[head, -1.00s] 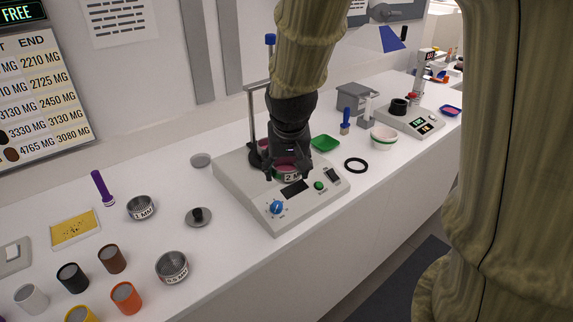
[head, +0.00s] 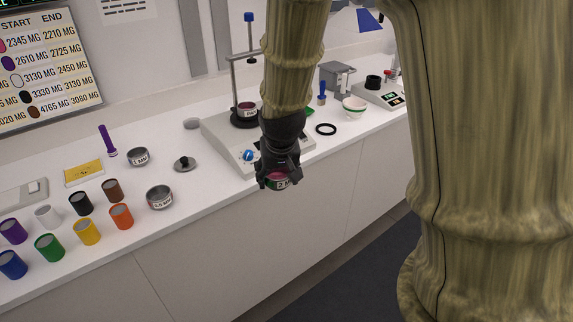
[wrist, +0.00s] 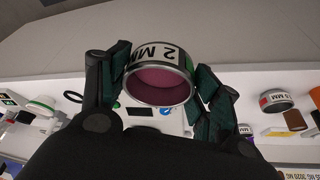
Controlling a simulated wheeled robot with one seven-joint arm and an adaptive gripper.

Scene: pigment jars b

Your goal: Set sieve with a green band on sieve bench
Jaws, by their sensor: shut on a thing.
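A metal sieve (head: 277,182) with a "2 MM" label and a green patch on its side is between the fingers of my gripper (head: 279,179). In the wrist view the sieve (wrist: 160,86) shows a pinkish inside, with one finger on each side. It is held in the air in front of the bench edge, clear of the shaker machine (head: 222,130). The white bench (head: 150,215) carries two other sieves, a "1 MM" one (head: 138,157) and one with a small label (head: 159,197). No separate thing marked as the sieve bench shows.
A dark-knobbed lid (head: 184,163) lies between the sieves and the shaker. The shaker bears a labelled pan (head: 247,109) under its post. Several coloured jars, including an orange one (head: 121,216), stand at left. Bare bench lies right of the front sieve.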

